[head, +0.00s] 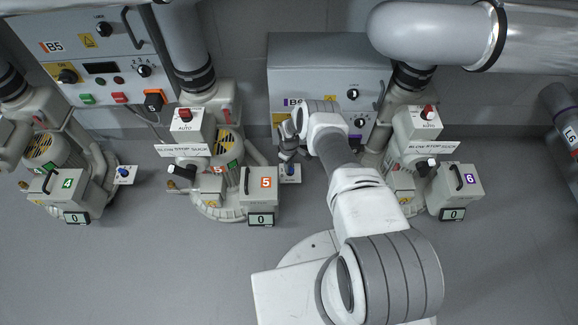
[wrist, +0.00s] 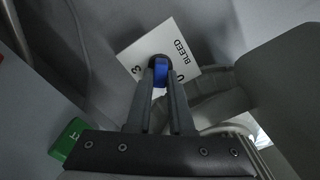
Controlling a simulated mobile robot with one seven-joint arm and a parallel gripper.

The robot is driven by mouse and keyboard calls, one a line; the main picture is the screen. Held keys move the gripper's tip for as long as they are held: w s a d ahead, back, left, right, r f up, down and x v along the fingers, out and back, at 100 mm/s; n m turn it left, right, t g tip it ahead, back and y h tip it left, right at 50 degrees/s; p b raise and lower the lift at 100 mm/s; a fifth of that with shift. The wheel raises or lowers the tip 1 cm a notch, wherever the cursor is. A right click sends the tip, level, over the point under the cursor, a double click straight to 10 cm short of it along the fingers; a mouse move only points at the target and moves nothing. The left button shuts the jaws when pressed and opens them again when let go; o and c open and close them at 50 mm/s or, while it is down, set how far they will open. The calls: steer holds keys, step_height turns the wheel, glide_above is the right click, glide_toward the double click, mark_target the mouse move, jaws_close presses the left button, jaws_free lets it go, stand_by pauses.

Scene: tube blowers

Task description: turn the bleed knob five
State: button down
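The bleed knob five is a blue bar knob (wrist: 160,70) on a white plate marked BLEED (wrist: 181,53), with a 3 and a 0 visible in the wrist view. In the head view its plate (head: 290,177) lies just right of blower five (head: 258,200), with the blue knob (head: 291,168) partly visible. My gripper (wrist: 161,80) reaches down over the plate, with one dark finger on each side of the knob. The knob fills the gap between the fingertips, and the gripper looks shut on it. The knob's exact pointing is hard to read.
Blower five's display (head: 261,219) reads 0. Blower six (head: 455,190) stands right of my arm, and blower four (head: 65,190) with its own bleed plate (head: 124,176) is at the left. The B6 cabinet (head: 325,70) stands behind my gripper. A green tag (wrist: 68,139) shows in the wrist view.

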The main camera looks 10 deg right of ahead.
stand_by(0.3)
steer(key=shift+n, duration=1.5)
steer(key=shift+a, duration=0.1)
steer(key=c, duration=0.8)
jaws_free()
step_height(320, 180, up, 17)
steer(key=p, duration=0.6)
steer(key=shift+r+p, duration=0.2)
steer(key=shift+p, duration=0.15)
